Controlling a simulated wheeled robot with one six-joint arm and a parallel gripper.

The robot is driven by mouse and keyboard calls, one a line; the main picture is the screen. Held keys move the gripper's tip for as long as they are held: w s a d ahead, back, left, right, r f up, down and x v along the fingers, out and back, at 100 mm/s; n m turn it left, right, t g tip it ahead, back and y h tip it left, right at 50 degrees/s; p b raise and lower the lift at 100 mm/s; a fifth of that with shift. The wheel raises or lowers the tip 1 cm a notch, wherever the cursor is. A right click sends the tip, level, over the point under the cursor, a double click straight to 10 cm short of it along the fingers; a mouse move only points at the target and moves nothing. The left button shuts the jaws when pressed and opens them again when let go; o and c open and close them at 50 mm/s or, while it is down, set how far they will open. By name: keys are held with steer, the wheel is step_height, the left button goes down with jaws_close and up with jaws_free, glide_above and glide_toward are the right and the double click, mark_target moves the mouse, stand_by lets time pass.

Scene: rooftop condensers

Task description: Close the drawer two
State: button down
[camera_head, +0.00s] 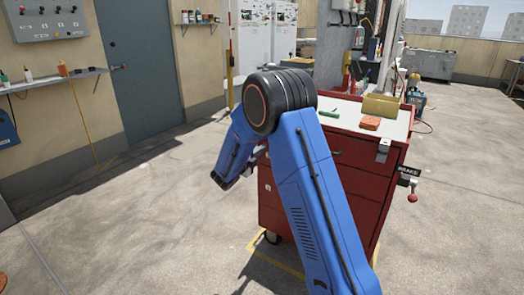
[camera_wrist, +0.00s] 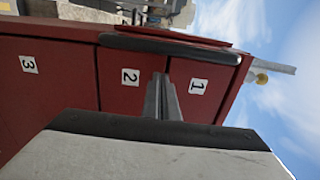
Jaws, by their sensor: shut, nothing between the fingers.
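A red tool cart (camera_head: 350,180) stands ahead of me, partly hidden by my blue arm. In the wrist view its drawer fronts appear sideways: drawer two (camera_wrist: 113,88) lies between drawer three (camera_wrist: 50,85) and drawer one (camera_wrist: 205,75), each with a white number label. No clear gap or step shows at drawer two; I cannot tell its exact position. My gripper (camera_wrist: 165,82) is shut and empty. Its fingertips overlap the seam between drawers two and one; contact cannot be told. In the head view the gripper is mostly hidden behind my arm.
The cart's top holds a yellowish box (camera_head: 381,106), an orange block (camera_head: 370,123) and a green-handled tool (camera_head: 329,114). A brake sign (camera_head: 409,171) with a red-knobbed lever (camera_head: 412,197) is at its right side. A dark bar (camera_wrist: 170,47) crosses the wrist view. Floor left is clear.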

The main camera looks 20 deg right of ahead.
steer(key=v, duration=1.2)
steer(key=s+d+r+m+g+y, duration=0.1)
steer(key=s+d+r+m+g, duration=0.2)
steer(key=s+m, duration=0.5)
steer(key=s+d+r+m+g+y, duration=0.1)
steer(key=s+d+m+g, duration=0.2)
steer(key=s+d+m, duration=0.5)
steer(key=s+d+r+m+g+y, duration=0.25)
steer(key=s+m, duration=0.25)
steer(key=s, duration=0.6)
steer(key=s+a+m+t+y, duration=0.1)
steer(key=s+a+m+y, duration=0.4)
steer(key=s+m, duration=0.6)
steer(key=s+a+m+t+y, duration=0.1)
steer(key=s+a+m+y, duration=0.3)
steer(key=s+m, duration=0.7)
steer(key=shift+s+a+f+y, duration=0.2)
steer(key=shift+s+a+y, duration=0.15)
steer(key=shift+s+a, duration=0.55)
